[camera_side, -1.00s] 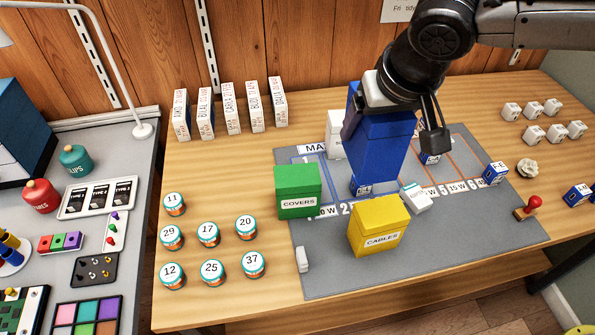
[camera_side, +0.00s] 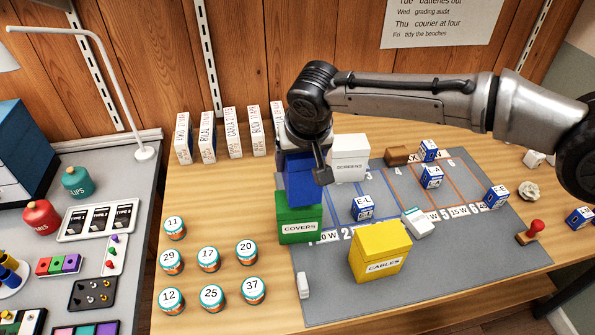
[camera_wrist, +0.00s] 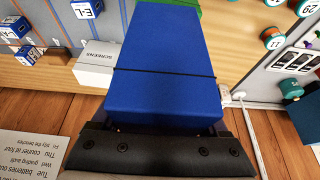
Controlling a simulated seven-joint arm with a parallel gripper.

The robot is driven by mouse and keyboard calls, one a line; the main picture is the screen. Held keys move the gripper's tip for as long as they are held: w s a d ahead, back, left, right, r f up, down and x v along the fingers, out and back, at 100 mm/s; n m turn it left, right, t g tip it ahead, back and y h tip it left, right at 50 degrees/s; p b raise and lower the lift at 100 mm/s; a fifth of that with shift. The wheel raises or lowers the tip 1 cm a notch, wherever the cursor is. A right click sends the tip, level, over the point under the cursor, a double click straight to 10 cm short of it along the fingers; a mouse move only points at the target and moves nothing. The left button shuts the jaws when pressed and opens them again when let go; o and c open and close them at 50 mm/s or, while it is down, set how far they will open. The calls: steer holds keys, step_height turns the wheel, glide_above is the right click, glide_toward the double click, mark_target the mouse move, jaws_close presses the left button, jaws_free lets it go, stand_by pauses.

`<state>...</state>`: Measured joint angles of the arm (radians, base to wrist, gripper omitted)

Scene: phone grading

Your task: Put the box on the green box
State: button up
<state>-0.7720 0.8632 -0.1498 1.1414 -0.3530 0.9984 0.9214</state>
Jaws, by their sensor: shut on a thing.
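A blue box (camera_side: 303,181) is held in my gripper (camera_side: 308,160), which is shut on it. In the side view the blue box is directly above the green box (camera_side: 299,224), labelled COVERS, its lower end at the green lid. Whether it touches or hovers just over it, I cannot tell. In the wrist view the blue box (camera_wrist: 165,65) fills the middle, held at its near end by the jaws, with a small bit of the green box (camera_wrist: 193,8) past its far end.
A yellow CABLES box (camera_side: 380,250) stands right of the green box on the grey mat (camera_side: 440,250). A white SCREENS box (camera_side: 350,158) stands close behind and right of my gripper. Small blue-white boxes (camera_side: 362,208) and numbered jars (camera_side: 208,235) stand nearby.

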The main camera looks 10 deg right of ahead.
steer(key=shift+w+a+f, duration=0.1)
steer(key=shift+w+f, duration=0.05)
steer(key=shift+w, duration=0.05)
steer(key=shift+f, duration=1.6)
steer(key=shift+f, duration=0.1)
steer(key=o, duration=1.5)
steer(key=shift+f, duration=0.1)
